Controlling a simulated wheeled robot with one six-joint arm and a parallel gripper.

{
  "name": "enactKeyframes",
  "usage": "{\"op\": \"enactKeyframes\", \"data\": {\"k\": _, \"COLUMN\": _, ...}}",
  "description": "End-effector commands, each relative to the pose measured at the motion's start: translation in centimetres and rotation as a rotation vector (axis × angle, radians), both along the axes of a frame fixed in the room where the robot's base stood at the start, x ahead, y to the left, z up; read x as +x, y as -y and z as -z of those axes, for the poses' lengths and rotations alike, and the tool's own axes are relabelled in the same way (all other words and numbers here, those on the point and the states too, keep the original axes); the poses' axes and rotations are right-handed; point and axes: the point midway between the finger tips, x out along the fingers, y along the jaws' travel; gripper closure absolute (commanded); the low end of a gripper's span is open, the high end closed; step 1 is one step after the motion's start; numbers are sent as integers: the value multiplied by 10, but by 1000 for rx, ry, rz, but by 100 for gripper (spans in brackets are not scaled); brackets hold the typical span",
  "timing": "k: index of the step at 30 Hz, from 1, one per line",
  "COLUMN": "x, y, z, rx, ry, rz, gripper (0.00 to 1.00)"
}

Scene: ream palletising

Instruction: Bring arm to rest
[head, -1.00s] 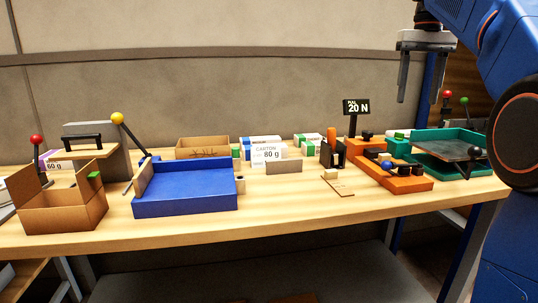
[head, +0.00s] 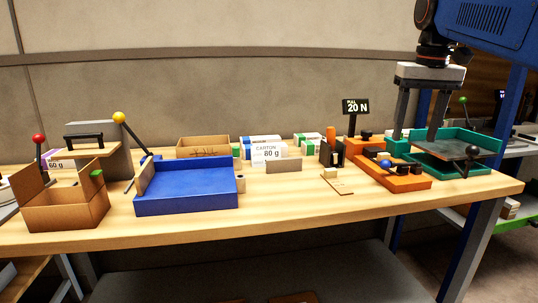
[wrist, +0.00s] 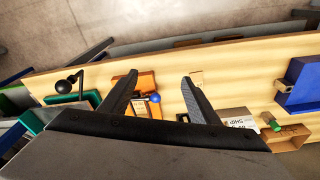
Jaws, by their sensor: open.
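My gripper (head: 418,112) is at the upper right in the head view, pointing down with its two fingers wide apart and nothing between them. In that view it overlaps the teal tray (head: 480,142) and its dark plate. In the wrist view my gripper (wrist: 160,90) is also open and empty, with the bench below it. The orange fixture (wrist: 145,83) with a blue ball knob shows between and beside the fingers. The gripper touches nothing that I can see.
The wooden bench (head: 300,205) carries a blue tray (head: 190,190), an open carton (head: 65,205), an orange fixture (head: 395,177) and a "20 N" sign (head: 356,107). A label reads "CARTON 80 g" (head: 269,153). A lever with a black knob (head: 472,153) stands at the right. The bench's front strip is clear.

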Motion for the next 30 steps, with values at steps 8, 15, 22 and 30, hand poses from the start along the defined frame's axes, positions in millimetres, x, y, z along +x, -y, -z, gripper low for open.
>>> {"op": "enactKeyframes", "data": {"k": 8, "x": -66, "y": -22, "z": 75, "rx": -9, "ry": 81, "rz": -38, "gripper": 44}}
{"op": "enactKeyframes", "data": {"k": 15, "x": -122, "y": -37, "z": 154, "rx": -13, "ry": 152, "rz": -68, "gripper": 44}}
{"op": "enactKeyframes", "data": {"k": 22, "x": -176, "y": -47, "z": 239, "rx": -16, "ry": 220, "rz": -97, "gripper": 44}}
{"op": "enactKeyframes", "data": {"k": 30, "x": -217, "y": -53, "z": 311, "rx": -17, "ry": 273, "rz": -118, "gripper": 44}}
